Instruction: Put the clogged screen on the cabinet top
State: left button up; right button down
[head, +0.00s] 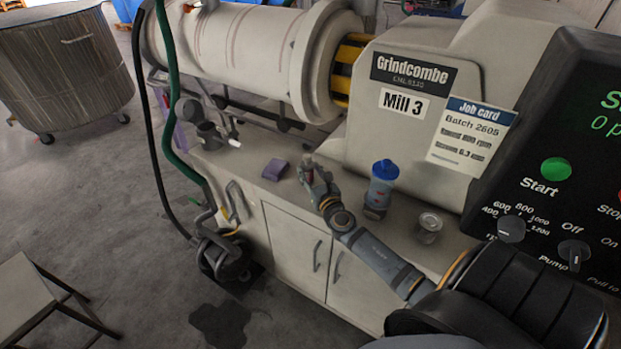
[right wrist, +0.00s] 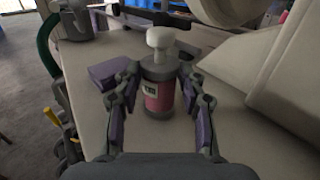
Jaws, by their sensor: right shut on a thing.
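My right gripper (head: 308,168) is over the cabinet top (head: 333,212) near the mill. In the right wrist view the gripper (right wrist: 159,78) is shut on an upright cylinder with a pink body, grey collar and white knob, which I take to be the clogged screen (right wrist: 158,98). Its small dark tag is too blurred to read. In the head view the screen is small and mostly hidden by the gripper. I cannot tell whether its base touches the cabinet top. My left gripper is not in view.
A purple block or cloth (head: 275,169) lies left of my right gripper. A blue-capped bottle (head: 381,186) and a small tin (head: 429,228) stand to its right. A grey jug-like item (head: 210,135) is at the far left end. The mill housing (head: 390,120) rises behind.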

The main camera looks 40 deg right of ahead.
jog(key=shift+f, duration=0.15)
jog(key=c, duration=0.8)
grip_release()
jog(key=shift+r+p, duration=0.3)
jog(key=v, duration=0.3)
jog(key=b+v, duration=0.1)
jog(key=v, duration=0.3)
jog(key=b+v, duration=0.1)
jog(key=v, duration=0.3)
jog(key=shift+s+f, duration=0.25)
jog(key=shift+f, duration=0.05)
jog(key=shift+s+a, duration=0.15)
jog(key=shift+s, duration=0.1)
